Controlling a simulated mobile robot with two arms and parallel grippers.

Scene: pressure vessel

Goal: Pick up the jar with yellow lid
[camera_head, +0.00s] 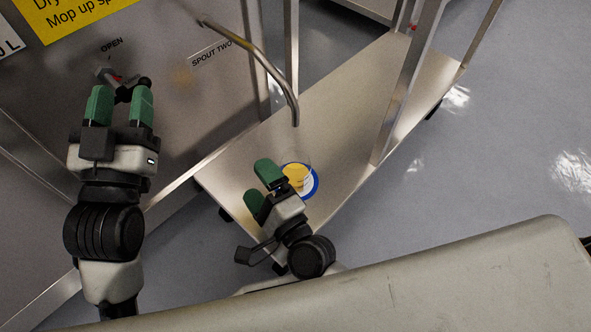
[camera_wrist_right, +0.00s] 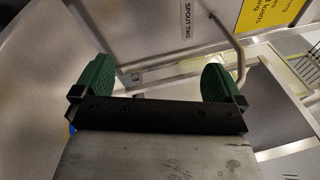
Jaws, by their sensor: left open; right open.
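The jar (camera_head: 304,172) is a small see-through shape with yellow in it, on a blue-rimmed white disc (camera_head: 310,190) on the low metal shelf, below the spout tip. I cannot tell whether the yellow is a lid or contents. My right gripper (camera_head: 261,188) is open and empty, just left of the jar, and partly covers it. In the right wrist view the open fingers (camera_wrist_right: 157,80) have nothing between them, and the jar cannot be made out. My left gripper (camera_head: 120,98) is open at the valve handle (camera_head: 122,88) under the OPEN label; I cannot tell whether it touches.
The bent spout (camera_head: 270,72) reaches out above the shelf (camera_head: 345,125). A metal post (camera_head: 405,85) rises at the shelf's right side. The vessel panel (camera_head: 190,90) stands at the left. Open floor (camera_head: 480,150) lies to the right.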

